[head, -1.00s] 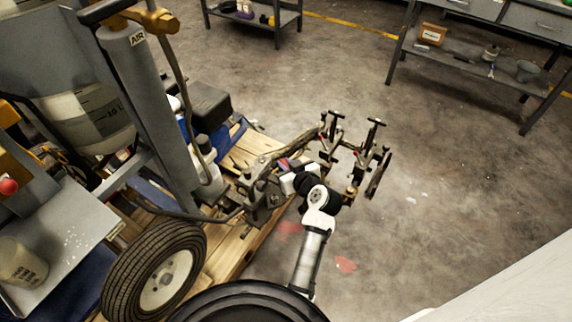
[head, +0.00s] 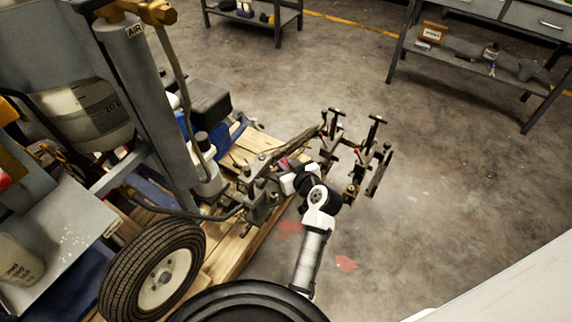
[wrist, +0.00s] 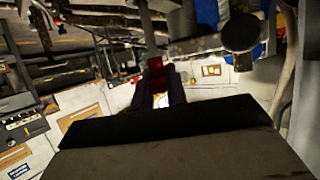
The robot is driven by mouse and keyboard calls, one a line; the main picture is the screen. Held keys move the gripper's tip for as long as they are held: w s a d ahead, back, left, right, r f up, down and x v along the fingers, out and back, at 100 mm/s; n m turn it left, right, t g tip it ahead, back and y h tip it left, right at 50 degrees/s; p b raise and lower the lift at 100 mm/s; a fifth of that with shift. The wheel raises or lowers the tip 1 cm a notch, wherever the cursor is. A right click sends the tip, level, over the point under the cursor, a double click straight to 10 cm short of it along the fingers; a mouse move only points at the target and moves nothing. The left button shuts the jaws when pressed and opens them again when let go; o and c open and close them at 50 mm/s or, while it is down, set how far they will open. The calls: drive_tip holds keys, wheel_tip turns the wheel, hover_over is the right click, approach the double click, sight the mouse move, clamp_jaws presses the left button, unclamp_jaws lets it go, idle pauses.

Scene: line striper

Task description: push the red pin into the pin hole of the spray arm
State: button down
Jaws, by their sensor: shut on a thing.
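My gripper (head: 287,180) is at the machine's spray arm bracket in the head view. In the wrist view my gripper's dark fingers (wrist: 162,84) are shut on the red pin (wrist: 155,66), which shows as a small dark red block between the fingertips. The spray arm (head: 300,148) reaches from the bracket on the machine out to the right, with spray heads (head: 358,155) at its end. A grey bar of the machine stands just beyond the pin in the wrist view. The pin hole cannot be made out, and I cannot tell whether the pin is in it.
The line striper stands on a wooden pallet (head: 228,248), with its wheel (head: 153,277) at the lower left. A workbench (head: 480,55) and a low shelf (head: 262,20) stand at the back. The floor to the right is clear.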

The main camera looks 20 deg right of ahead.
drive_tip(key=shift+f+b, duration=2.35)
drive_tip(key=shift+f, duration=0.1)
idle(0.7)
drive_tip(key=c, duration=1)
unclamp_jaws()
drive_tip(key=shift+r, duration=0.1)
drive_tip(key=shift+p+v, duration=0.8)
drive_tip(key=shift+v, duration=2.7)
